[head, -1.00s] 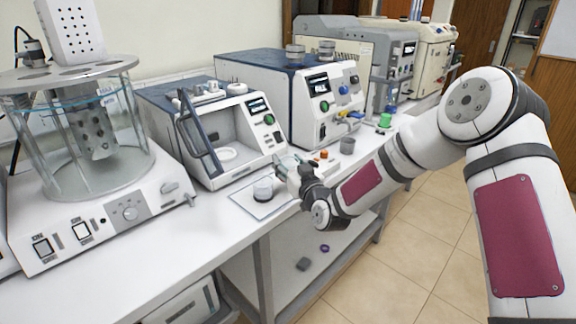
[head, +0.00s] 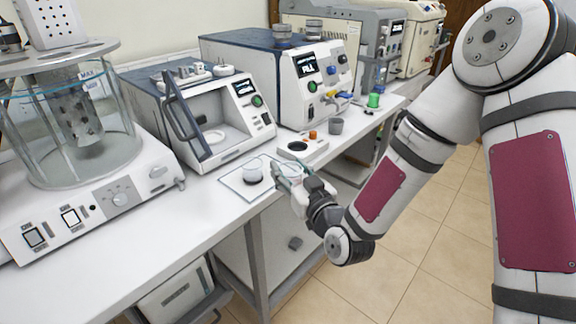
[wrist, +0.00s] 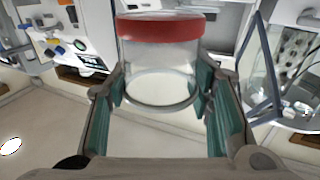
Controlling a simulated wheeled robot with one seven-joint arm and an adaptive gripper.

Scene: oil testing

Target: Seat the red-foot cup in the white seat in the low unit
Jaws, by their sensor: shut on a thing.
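My gripper (head: 288,176) is shut on the red-foot cup, a clear cup (wrist: 158,72) with a red band (wrist: 160,27). In the wrist view the cup sits between the two green finger pads, red band at the top of the picture. In the head view only a faint clear part of it shows, above the bench front. The low unit (head: 246,142) stands behind and left of my gripper with its blue-framed door open. The white seat (head: 214,137) is a ring on its chamber floor, with nothing seen in it.
A dark-footed clear cup (head: 254,171) stands on a pale mat (head: 238,184) left of my gripper. The open door (head: 187,122) juts forward at the low unit's left.

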